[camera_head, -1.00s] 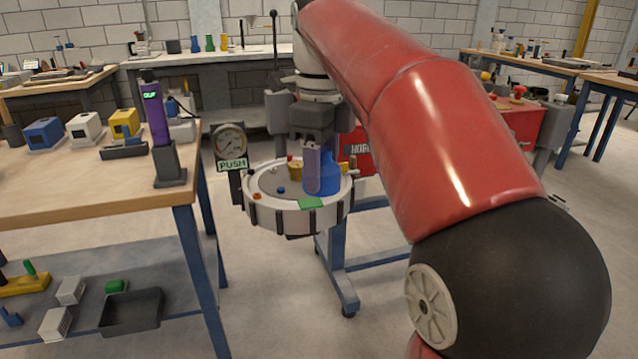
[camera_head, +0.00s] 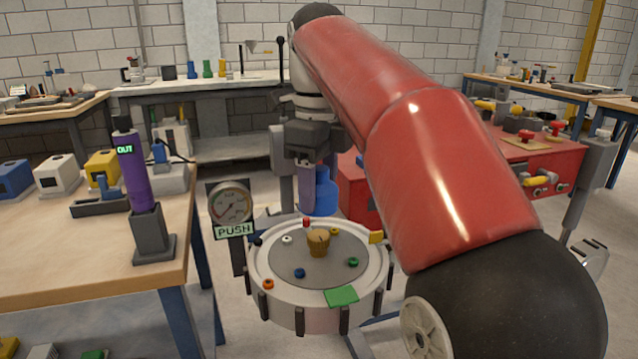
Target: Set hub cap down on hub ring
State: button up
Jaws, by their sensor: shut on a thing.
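My gripper (camera_head: 308,206) points down behind the far rim of the round sandbed (camera_head: 312,316), left of my red arm. It is shut on a blue stepped round piece, which I take to be the hub cap (camera_head: 326,198). One grey-purple finger covers the cap's left part. In the picture the cap's lower edge is just above the sandbed's far rim, apart from the centre. A small tan, cup-like piece (camera_head: 318,245) stands upright at the middle of the grey bed; it is probably the hub ring. Its top is bare, with a thin dark mark.
Several small coloured knobs, such as a blue one (camera_head: 300,272), sit around the bed. A green pad (camera_head: 341,296) lies on the front rim. A gauge with a PUSH sign (camera_head: 233,230) stands left. A wooden bench (camera_head: 90,255) with a purple post (camera_head: 133,172) is further left.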

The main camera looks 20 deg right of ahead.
aim_at(319, 235)
jog(key=shift+f+b, duration=1.4)
jog(key=shift+f, duration=0.85)
jog(key=shift+f, duration=0.25)
jog(key=shift+f+b, duration=0.7)
jog(key=shift+f, duration=0.4)
jog(key=shift+f, duration=0.1)
jog(key=shift+f+b, duration=0.5)
jog(key=shift+f, duration=0.25)
jog(key=o, duration=1.1)
